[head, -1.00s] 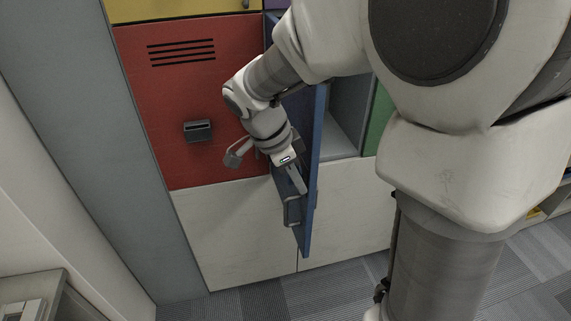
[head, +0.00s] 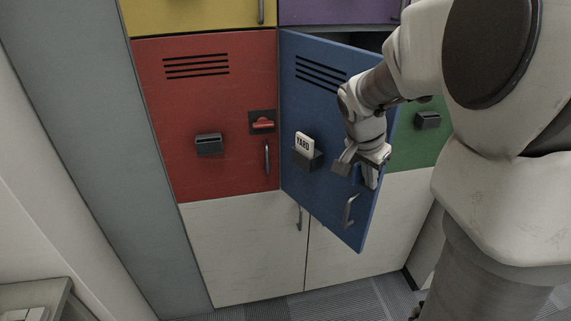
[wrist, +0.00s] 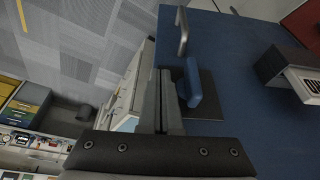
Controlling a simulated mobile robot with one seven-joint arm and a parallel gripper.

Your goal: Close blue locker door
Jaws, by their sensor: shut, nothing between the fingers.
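The blue locker door (head: 322,125) hangs partly open in the head view, hinged on its left beside the red door, with a dark gap showing along its top. Its outer face carries vent slots, a holder with a white "YARD" card (head: 305,143) and a grey handle (head: 349,210) low near the free edge. My gripper (head: 370,178) is shut and empty at the door's outer face, near the free edge and above the handle. In the wrist view my gripper's fingers (wrist: 171,105) lie close beside a blue latch knob (wrist: 193,83) on the door; I cannot tell whether they touch.
The red door (head: 215,120) at left is closed, with a red latch (head: 263,123). A green door (head: 425,135) is at right, partly behind my arm. White cabinets (head: 245,250) stand below. The striped carpet floor is free in front.

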